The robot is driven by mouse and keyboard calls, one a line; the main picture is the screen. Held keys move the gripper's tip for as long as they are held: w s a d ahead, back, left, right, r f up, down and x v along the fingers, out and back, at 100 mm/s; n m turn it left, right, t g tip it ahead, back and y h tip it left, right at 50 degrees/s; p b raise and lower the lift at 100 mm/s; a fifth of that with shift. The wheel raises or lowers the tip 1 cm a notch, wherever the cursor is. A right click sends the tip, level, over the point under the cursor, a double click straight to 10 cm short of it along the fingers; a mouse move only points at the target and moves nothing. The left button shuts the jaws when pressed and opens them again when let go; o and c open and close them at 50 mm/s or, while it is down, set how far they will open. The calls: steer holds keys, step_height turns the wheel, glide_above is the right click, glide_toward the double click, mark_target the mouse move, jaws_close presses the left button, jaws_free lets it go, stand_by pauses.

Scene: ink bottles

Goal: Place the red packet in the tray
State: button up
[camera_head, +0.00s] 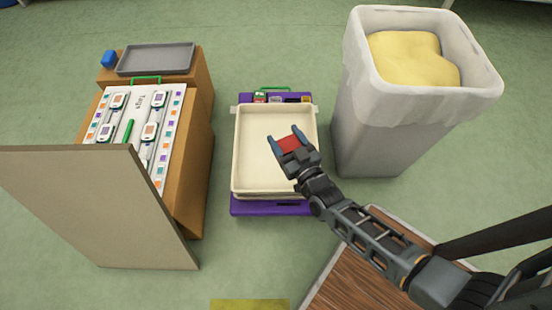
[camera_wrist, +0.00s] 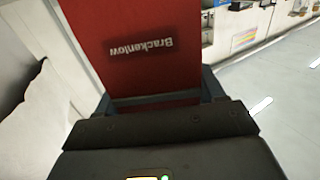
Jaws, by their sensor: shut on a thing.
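My gripper (camera_head: 287,146) is shut on the red packet (camera_head: 289,143), seen in the head view over the right part of the cream tray (camera_head: 254,180). In the wrist view the red packet (camera_wrist: 135,45) stands out between the fingers, with "Brackenlow" printed on it upside down. The tray has raised walls and sits on a purple base (camera_head: 270,208). No other thing shows inside it. I cannot tell how high the packet is above the tray floor.
A tall grey bin (camera_head: 372,130) with a white liner and yellow contents stands right of the tray. A beige panel (camera_head: 100,205) stands in front.

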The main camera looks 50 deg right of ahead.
steer(key=shift+m+g+h, duration=0.3)
steer(key=shift+m+h, duration=0.1)
steer(key=shift+h, duration=0.2)
steer(key=f, duration=0.1)
steer(key=s+d+f+b, duration=0.1)
steer(key=f+b, duration=0.1)
steer(key=f, duration=0.1)
steer(key=shift+s+d+f, duration=0.1)
steer(key=shift+s+d, duration=0.3)
step_height(320, 180, down, 10)
steer(key=b, duration=0.5)
steer(key=shift+s+d, duration=0.1)
steer(key=shift+f+b, duration=0.15)
steer(key=shift+b, duration=0.2)
steer(key=o, duration=1.1)
steer(key=shift+c, duration=0.2)
steer(key=shift+r+p, duration=0.3)
steer(key=p+v, duration=0.2)
steer(key=v, duration=1)
